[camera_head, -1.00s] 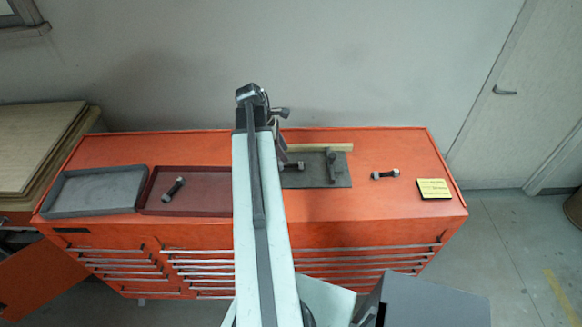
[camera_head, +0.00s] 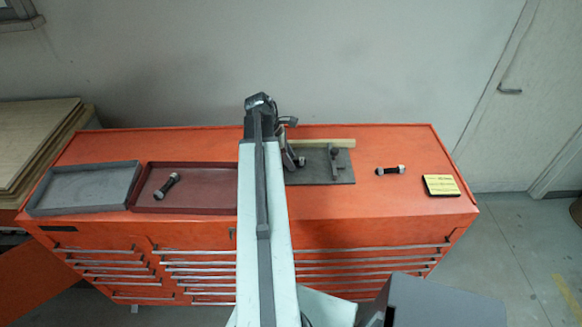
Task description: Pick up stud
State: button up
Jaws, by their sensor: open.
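Several short dark studs with pale ends are in view. One stud (camera_head: 167,186) lies tilted in the dark red tray (camera_head: 185,208). Another stud (camera_head: 390,170) lies on the bare orange top at right. A third stud (camera_head: 301,161) shows only in part on the dark grey plate (camera_head: 315,179), beside my gripper. My gripper (camera_head: 295,160) is open and points down over the left part of this plate. My arm hides much of the gripper and the plate's left edge. I cannot tell whether the fingers touch the stud or stand around it.
A grey tray (camera_head: 82,207) stands left of the red tray on the orange cabinet (camera_head: 380,207). A small grey metal part (camera_head: 335,160) stands on the plate, with a pale wooden strip (camera_head: 325,143) behind. A yellow-topped pad (camera_head: 441,185) lies at right. The wall is close behind.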

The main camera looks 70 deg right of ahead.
grip_shut()
dwell(1.3)
